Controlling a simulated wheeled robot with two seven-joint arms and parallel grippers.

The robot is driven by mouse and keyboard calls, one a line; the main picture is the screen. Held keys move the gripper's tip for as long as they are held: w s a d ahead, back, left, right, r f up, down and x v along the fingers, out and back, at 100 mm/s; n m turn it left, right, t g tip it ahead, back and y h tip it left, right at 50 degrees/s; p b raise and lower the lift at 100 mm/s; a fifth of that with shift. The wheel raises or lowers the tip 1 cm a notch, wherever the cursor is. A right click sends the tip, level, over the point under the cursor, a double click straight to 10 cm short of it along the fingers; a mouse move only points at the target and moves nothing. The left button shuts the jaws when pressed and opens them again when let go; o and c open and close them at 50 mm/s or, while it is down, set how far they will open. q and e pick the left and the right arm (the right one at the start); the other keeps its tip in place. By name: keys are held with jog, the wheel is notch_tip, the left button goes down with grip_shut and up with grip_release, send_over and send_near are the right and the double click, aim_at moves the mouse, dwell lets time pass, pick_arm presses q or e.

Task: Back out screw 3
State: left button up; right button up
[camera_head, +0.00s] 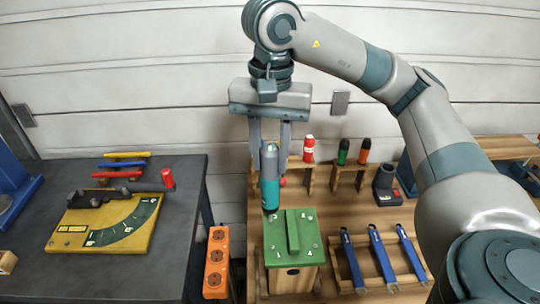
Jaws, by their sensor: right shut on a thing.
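My right gripper (270,160) comes down from above, shut on a teal and grey cylindrical tool (270,190). The tool hangs upright, its dark lower end at the back left corner of a green lid (307,254). I cannot tell whether it touches the lid. The lid lies on a wooden box (294,280) and has a raised green bar (292,232) in its middle. Small pale marks or screw heads show near the lid's corners, too small to read, so I cannot tell which is screw 3. The back left corner is partly hidden by the tool. My left gripper is not in view.
Blue-handled tools (382,257) lie in a wooden rack right of the box. An orange strip (216,262) stands left. Red, green and orange-capped bottles (342,152) stand behind. A dark table (170,255) at the left carries a yellow gauge board (98,238).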

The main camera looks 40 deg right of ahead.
aim_at(271, 146)
jog(key=shift+s+f, duration=0.1)
jog(key=shift+f, duration=0.05)
dwell(0.4)
jog(key=shift+w+d+r+p, duration=0.1)
jog(key=shift+w+r+p, duration=0.05)
jog(key=shift+r+p, duration=0.3)
jog(key=shift+w+d+r+p, duration=0.15)
jog(key=shift+r+p, duration=0.15)
jog(key=shift+r, duration=0.25)
jog(key=shift+s+a+r+p, duration=0.15)
jog(key=shift+r+p, duration=0.45)
jog(key=shift+r, duration=0.3)
jog(key=shift+r+p, duration=1.25)
jog(key=shift+r, duration=0.5)
